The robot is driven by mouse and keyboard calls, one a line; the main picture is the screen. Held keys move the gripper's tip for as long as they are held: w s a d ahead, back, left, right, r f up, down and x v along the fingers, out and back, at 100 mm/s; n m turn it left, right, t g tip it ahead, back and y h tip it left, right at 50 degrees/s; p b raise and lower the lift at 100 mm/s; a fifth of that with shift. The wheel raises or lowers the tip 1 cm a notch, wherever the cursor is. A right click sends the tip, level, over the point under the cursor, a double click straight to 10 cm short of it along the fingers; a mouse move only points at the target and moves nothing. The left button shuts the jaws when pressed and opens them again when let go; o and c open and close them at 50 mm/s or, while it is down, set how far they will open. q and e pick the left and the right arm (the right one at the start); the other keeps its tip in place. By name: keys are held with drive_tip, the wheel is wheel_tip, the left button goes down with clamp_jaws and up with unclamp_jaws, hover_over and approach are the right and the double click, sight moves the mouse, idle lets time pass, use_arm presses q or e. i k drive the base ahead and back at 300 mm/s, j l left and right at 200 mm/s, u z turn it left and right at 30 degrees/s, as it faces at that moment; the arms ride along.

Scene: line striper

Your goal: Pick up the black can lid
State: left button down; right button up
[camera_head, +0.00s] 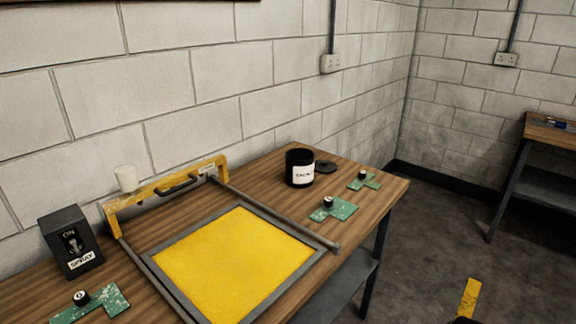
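The black can lid (326,167) is a flat dark disc lying on the wooden table, just right of and partly behind the black can. The black can (300,168) stands upright with a white label and an open, dark top. Neither of my grippers can be made out in the head view.
The wooden table (262,178) stands against a block wall and carries a yellow panel in a grey frame (237,262), a yellow bar with a black handle, and a switch box (70,241). Floor is open at right.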

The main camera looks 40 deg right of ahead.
sight(325, 167)
drive_tip(key=l+u, duration=0.3)
drive_tip(key=l, duration=0.3)
drive_tip(key=l+u, duration=0.3)
drive_tip(key=l, duration=0.3)
drive_tip(key=k+l+u, duration=0.3)
drive_tip(key=l, duration=0.25)
drive_tip(key=k+l, duration=0.1)
drive_tip(key=l, duration=0.3)
drive_tip(key=k+l, duration=0.1)
drive_tip(key=l, duration=0.3)
drive_tip(key=l+u, duration=0.1)
drive_tip(key=l, duration=0.3)
drive_tip(key=k+l, duration=0.15)
drive_tip(key=l, duration=0.2)
drive_tip(key=k+l, duration=0.1)
drive_tip(key=l, duration=0.3)
drive_tip(key=k+l, duration=0.15)
drive_tip(key=l, duration=0.25)
drive_tip(key=k+l+u, duration=0.1)
drive_tip(key=l, duration=0.3)
